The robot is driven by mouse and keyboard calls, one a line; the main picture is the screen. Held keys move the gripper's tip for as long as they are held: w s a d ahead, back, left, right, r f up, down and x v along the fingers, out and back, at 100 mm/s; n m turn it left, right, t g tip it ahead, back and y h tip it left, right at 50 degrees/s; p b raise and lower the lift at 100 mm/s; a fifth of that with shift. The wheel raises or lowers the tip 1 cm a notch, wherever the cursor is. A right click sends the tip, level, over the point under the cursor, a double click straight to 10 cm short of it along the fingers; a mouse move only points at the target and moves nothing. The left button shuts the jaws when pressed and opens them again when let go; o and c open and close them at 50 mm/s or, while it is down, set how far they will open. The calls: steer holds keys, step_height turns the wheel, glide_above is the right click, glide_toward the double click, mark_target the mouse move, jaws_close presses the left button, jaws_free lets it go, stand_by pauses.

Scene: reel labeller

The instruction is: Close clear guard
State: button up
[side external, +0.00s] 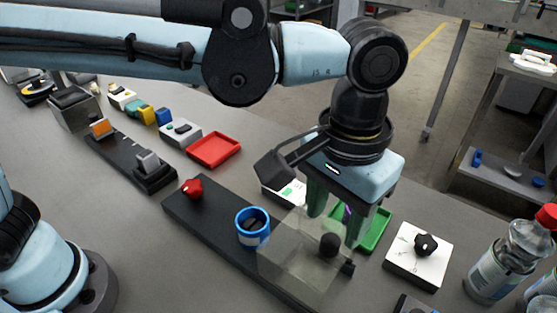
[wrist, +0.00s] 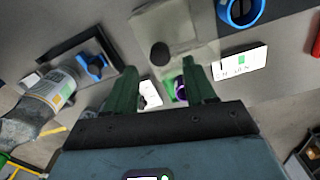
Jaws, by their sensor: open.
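The clear guard (side external: 293,262) is a see-through panel at the right end of a long black base (side external: 217,214), with a round black knob (side external: 329,245) on it. It does not cover the blue ring-shaped reel (side external: 252,220), which stands beside it on the base. In the wrist view the guard (wrist: 192,28) is ahead of the fingers, with its knob (wrist: 160,54) nearly centred between them. My gripper (side external: 334,229) has green fingers, open and pointing down, close to the knob. I cannot tell whether they touch it.
A red knob (side external: 192,188) sits at the base's left end. A green tray (side external: 376,230) is behind the fingers, and a white block with a black knob (side external: 418,252) is to the right. A red-capped bottle (side external: 510,252) stands far right. A red tray (side external: 214,149) lies behind the base.

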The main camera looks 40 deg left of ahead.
mark_target(331, 240)
steer(key=shift+f, duration=2.05)
jaws_close()
